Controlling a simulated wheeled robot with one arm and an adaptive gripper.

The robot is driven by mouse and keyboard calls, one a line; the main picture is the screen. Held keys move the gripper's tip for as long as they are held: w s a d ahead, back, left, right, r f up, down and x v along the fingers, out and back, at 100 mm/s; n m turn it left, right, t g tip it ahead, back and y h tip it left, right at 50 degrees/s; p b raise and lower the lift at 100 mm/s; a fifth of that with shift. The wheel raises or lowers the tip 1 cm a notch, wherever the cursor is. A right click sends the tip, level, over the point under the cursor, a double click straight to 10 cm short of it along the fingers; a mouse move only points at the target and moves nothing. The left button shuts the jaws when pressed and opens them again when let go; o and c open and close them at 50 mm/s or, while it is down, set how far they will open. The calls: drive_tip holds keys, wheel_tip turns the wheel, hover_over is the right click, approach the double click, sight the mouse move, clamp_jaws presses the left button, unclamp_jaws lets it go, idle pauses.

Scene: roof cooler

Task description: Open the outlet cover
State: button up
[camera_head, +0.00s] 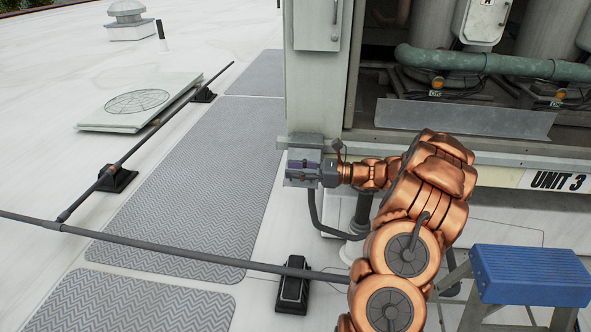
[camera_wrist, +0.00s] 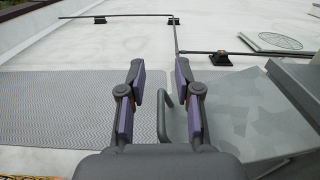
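A small grey outlet box (camera_head: 301,141) is fixed at the lower corner of the cooler cabinet in the head view. My gripper (camera_head: 298,165) is in front of it, and its purple-padded fingers hide part of the box, so I cannot tell where the cover's edge is or whether it is shut. In the wrist view a mottled grey metal panel (camera_wrist: 235,115), seemingly part of the box, lies just right of the fingers. My gripper (camera_wrist: 159,72) is open, with nothing visible between its fingertips. I cannot tell whether a finger touches the box.
The cooler cabinet (camera_head: 318,85) rises above the box. A blue step stool (camera_head: 530,268) is at lower right. A long pipe (camera_head: 190,257) crosses the roof in front. Grey walkway mats (camera_head: 205,190) lie left.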

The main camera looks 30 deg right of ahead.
clamp_jaws()
idle(0.3)
idle(0.4)
drive_tip(key=c, duration=0.6)
unclamp_jaws()
drive_tip(key=o, duration=0.6)
drive_tip(key=v, duration=1.2)
drive_tip(key=shift+a, duration=0.1)
